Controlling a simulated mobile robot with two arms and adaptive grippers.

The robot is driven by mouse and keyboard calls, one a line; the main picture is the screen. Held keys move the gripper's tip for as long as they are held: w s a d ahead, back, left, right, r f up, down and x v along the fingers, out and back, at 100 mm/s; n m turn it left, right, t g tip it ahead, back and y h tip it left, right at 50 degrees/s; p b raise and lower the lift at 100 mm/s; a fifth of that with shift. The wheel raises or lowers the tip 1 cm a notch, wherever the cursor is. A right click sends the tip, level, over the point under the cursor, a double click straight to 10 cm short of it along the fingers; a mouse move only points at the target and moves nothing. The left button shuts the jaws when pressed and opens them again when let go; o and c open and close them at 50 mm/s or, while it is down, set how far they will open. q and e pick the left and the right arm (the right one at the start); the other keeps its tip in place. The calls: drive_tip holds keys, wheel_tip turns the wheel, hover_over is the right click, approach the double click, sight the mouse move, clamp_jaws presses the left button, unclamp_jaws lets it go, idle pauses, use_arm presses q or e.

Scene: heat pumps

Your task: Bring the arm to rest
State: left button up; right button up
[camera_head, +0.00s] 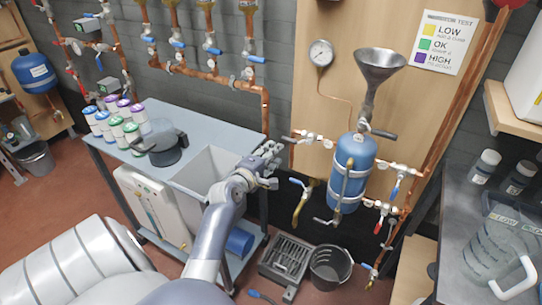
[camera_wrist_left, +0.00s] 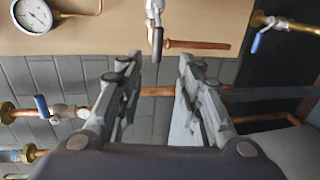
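My left arm (camera_head: 212,235) reaches up from the bottom of the head view. Its left gripper (camera_head: 273,165) is in front of the right end of the grey workbench, left of the valves on the wooden panel. In the left wrist view the gripper (camera_wrist_left: 158,65) has its two fingers apart with nothing between them. A valve with a copper pipe stub (camera_wrist_left: 195,45) shows beyond the fingertips; I see no clear contact. My right gripper is not in view.
The workbench (camera_head: 215,132) carries several coloured cans and a dark pot (camera_head: 165,147). A blue tank (camera_head: 352,165) with a funnel (camera_head: 378,68) hangs on the panel, with valves around it. A bucket (camera_head: 330,267) and grey crate (camera_head: 285,260) stand on the floor.

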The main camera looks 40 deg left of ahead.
use_arm(q)
drive_tip(key=shift+s, duration=0.3)
idle(0.4)
drive_tip(key=s+d+f+m+g+h, duration=0.1)
drive_tip(key=s+d+f+m+g, duration=0.25)
drive_tip(key=f, duration=0.85)
drive_tip(key=s+d+f+m+g+h, duration=0.1)
drive_tip(key=s+d+f+m, duration=0.35)
drive_tip(key=f, duration=0.65)
drive_tip(key=s+d+f+m+g+h, duration=0.15)
drive_tip(key=s+d+f+g, duration=0.35)
drive_tip(key=f, duration=0.7)
drive_tip(key=s+d+f+m+g, duration=0.1)
drive_tip(key=s+d+f+m, duration=0.2)
drive_tip(key=s+f, duration=0.3)
drive_tip(key=s+d+f+m+g, duration=0.2)
drive_tip(key=s+f+m, duration=0.4)
drive_tip(key=s, duration=1.1)
drive_tip(key=s+d+f+m+g, duration=0.1)
drive_tip(key=s+d+f+m, duration=0.4)
drive_tip(key=s, duration=0.7)
drive_tip(key=shift+f+g, duration=0.35)
drive_tip(key=shift+f, duration=0.45)
drive_tip(key=shift+o, duration=0.2)
drive_tip(key=shift+d, duration=0.1)
